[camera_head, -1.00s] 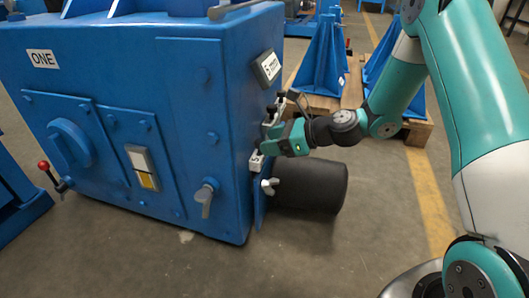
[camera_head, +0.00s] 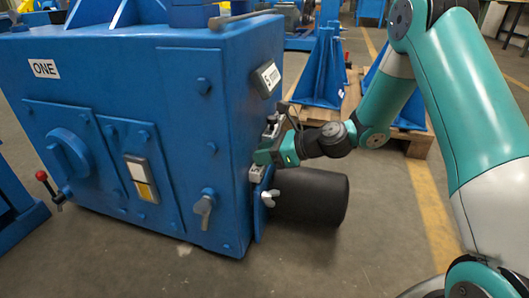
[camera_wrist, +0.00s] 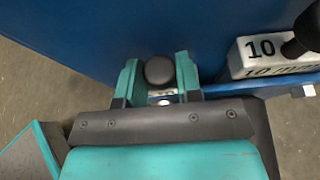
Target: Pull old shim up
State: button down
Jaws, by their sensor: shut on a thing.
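My gripper (camera_head: 262,157) is at the right side of the blue machine marked ONE (camera_head: 228,110), just above a pale block (camera_head: 257,172) at that edge. In the wrist view its two teal fingers (camera_wrist: 160,82) close on either side of a round dark knob (camera_wrist: 159,70). A small pale part shows below the knob; most of what the knob belongs to, probably the old shim, is hidden by my gripper. A white block marked 10 mm (camera_wrist: 262,58) with a dark knob (camera_wrist: 303,30) is to the right of my fingers, apart from them.
A plate reading 5 (camera_head: 266,78) is on the machine's side above my gripper. A black cylinder (camera_head: 312,196) and a light wing knob (camera_head: 269,198) are below it. A wooden pallet with blue stands (camera_head: 320,70) is behind.

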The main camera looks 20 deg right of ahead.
aim_at(252, 138)
notch_tip(252, 138, up, 5)
jog(key=p, duration=0.6)
jog(key=shift+r, duration=0.1)
jog(key=c, duration=0.8)
grip_release()
jog(key=shift+f+p+v, duration=0.15)
jog(key=shift+p+v, duration=2)
jog(key=shift+v, duration=2.2)
jog(key=shift+f+p+v, duration=0.1)
jog(key=shift+p+v, duration=2.05)
jog(key=shift+v, duration=2.2)
